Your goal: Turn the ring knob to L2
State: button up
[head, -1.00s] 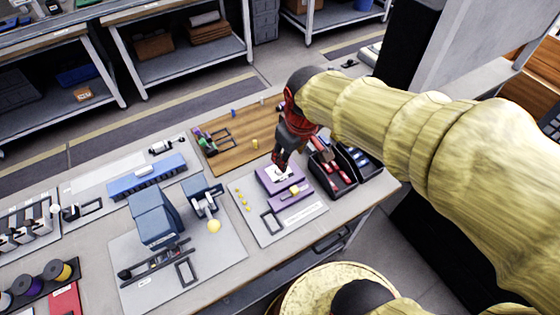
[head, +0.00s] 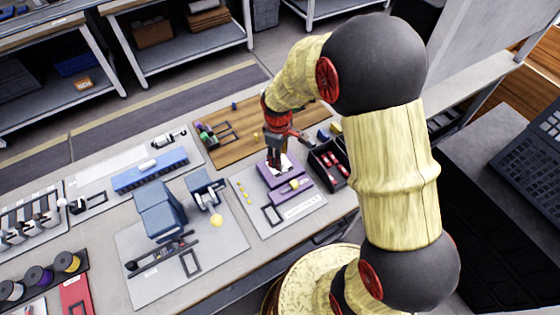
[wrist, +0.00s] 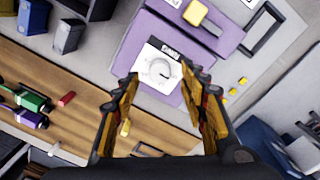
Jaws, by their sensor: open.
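In the wrist view, the ring knob (wrist: 159,69) is a round white-grey knob on a white dial plate (wrist: 149,58) with a dark label strip. The plate sits on a purple unit (wrist: 184,38), which also shows in the head view (head: 268,178). My gripper (wrist: 167,85) is open, with its two fingers apart on either side of the knob in the picture. The fingers point down at the dial in the head view (head: 279,160). I cannot tell whether they touch the knob. The dial's markings are too small to read.
A yellow knob (wrist: 195,13) is on the purple unit beside the dial. Small yellow pieces (head: 244,192) lie on the grey mat (head: 262,223). A wooden board (head: 231,134) lies behind, and a black bin (head: 328,165) with red items stands right of the dial.

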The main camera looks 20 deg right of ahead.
jog(key=shift+f+b, duration=0.3)
jog(key=shift+f, duration=1.25)
jog(key=shift+c, duration=0.6)
grip_shut()
